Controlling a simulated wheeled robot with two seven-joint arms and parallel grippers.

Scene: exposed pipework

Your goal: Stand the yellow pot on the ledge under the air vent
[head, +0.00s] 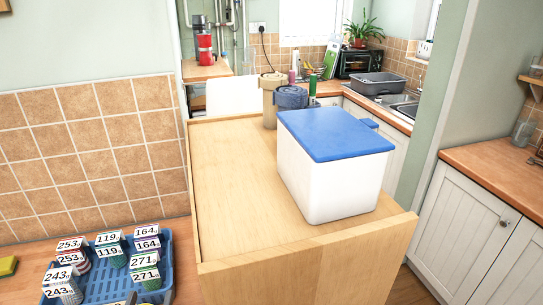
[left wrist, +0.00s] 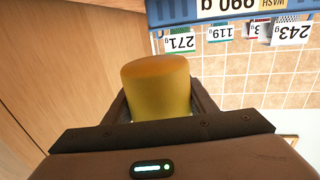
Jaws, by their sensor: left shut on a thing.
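In the left wrist view my left gripper (left wrist: 160,103) is shut on the yellow pot (left wrist: 158,85), with one dark finger on each side of it. The pot is a plain rounded cylinder with a darker, orange-brown end facing away from the gripper body. I cannot make out the left gripper or the pot clearly in the head view. My right gripper shows in neither view. I do not make out an air vent or a ledge under one in either view.
A blue crate (head: 168,262) holds several labelled pots on the wooden counter at lower left, before a tiled wall (head: 80,150). A white box with a blue lid (head: 333,134) stands on a wooden-topped unit (head: 235,170). A sponge-like yellow block (head: 8,266) lies at far left.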

